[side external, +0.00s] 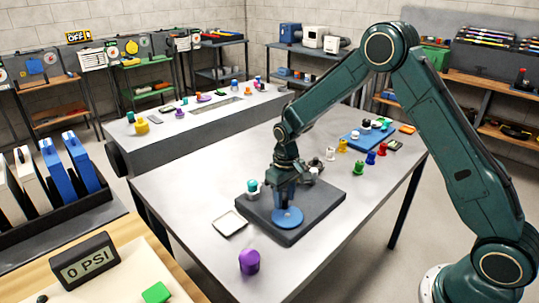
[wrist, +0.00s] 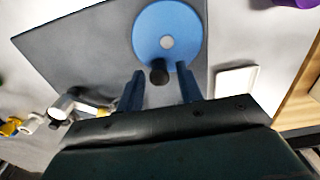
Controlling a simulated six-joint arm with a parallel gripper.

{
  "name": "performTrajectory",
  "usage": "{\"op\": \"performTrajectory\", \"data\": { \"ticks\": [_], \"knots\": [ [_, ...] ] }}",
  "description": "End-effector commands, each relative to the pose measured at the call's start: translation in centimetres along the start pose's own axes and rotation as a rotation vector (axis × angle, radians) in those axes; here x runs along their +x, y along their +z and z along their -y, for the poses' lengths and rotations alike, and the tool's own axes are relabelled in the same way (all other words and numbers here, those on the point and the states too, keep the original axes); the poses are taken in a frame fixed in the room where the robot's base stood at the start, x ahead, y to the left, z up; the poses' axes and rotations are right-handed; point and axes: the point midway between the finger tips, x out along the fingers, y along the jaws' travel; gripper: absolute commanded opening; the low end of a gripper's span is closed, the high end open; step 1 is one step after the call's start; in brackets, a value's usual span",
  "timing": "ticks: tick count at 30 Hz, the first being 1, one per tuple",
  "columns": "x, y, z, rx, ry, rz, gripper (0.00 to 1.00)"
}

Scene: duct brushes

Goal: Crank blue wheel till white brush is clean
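The blue wheel (side external: 288,218) lies flat on a dark grey plate (side external: 322,214) on the large table. The wrist view shows the wheel (wrist: 148,32) with a pale hub and a black crank knob (wrist: 159,72) at its near edge. My gripper (side external: 286,205) is low over the wheel, pointing down. In the wrist view my gripper (wrist: 160,88) has its fingers apart, one on each side of the knob, with visible gaps. A white piece with dark parts (wrist: 62,106) lies left of the gripper; I cannot tell whether it is the white brush or how clean it is.
A teal-topped white piece (side external: 252,188) stands at the plate's left corner. A white square dish (side external: 230,222) lies beside the plate, and a purple knob (side external: 249,262) is nearer the front. Several coloured pieces and a blue tray (side external: 355,138) stand further back.

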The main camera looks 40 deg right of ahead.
Motion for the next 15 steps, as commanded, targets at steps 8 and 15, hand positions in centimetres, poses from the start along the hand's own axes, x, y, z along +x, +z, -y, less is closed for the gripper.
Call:
{"op": "performTrajectory", "data": {
  "ticks": [8, 15],
  "knots": [
    [-1.6, 0.0, 0.0, 0.0, 0.0, -0.001, 0.36],
    [-3.0, 0.0, 0.0, 0.0, 0.0, -0.001, 0.36]
  ]
}}
